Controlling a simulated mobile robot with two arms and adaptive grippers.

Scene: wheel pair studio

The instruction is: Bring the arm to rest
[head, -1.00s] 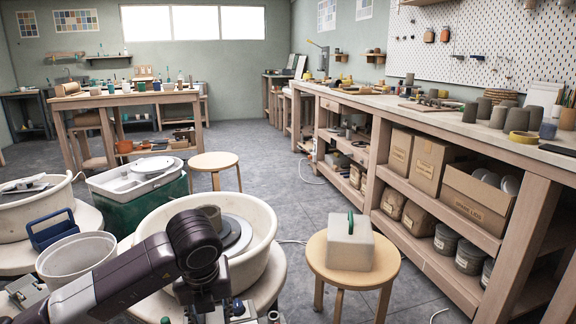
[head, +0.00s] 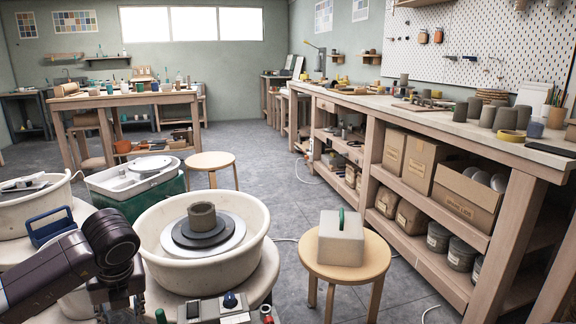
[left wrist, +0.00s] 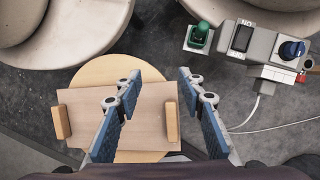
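My left arm reaches in from the lower left of the head view, bent at a dark joint. Its gripper points down near the bottom edge there and is mostly cut off. In the left wrist view my left gripper (left wrist: 160,80) is open, its two blue-padded fingers apart with nothing between them. Below the fingers is a light wooden board (left wrist: 150,112) with two end grips, lying on a round wooden stool (left wrist: 105,72). My right gripper is in neither view.
A wheel basin (head: 255,245) with a grey clay cylinder (head: 202,216) on its wheel stands right of my arm. A switch box (head: 228,312) sits in front. A stool (head: 372,262) bears a pale block (head: 340,240).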

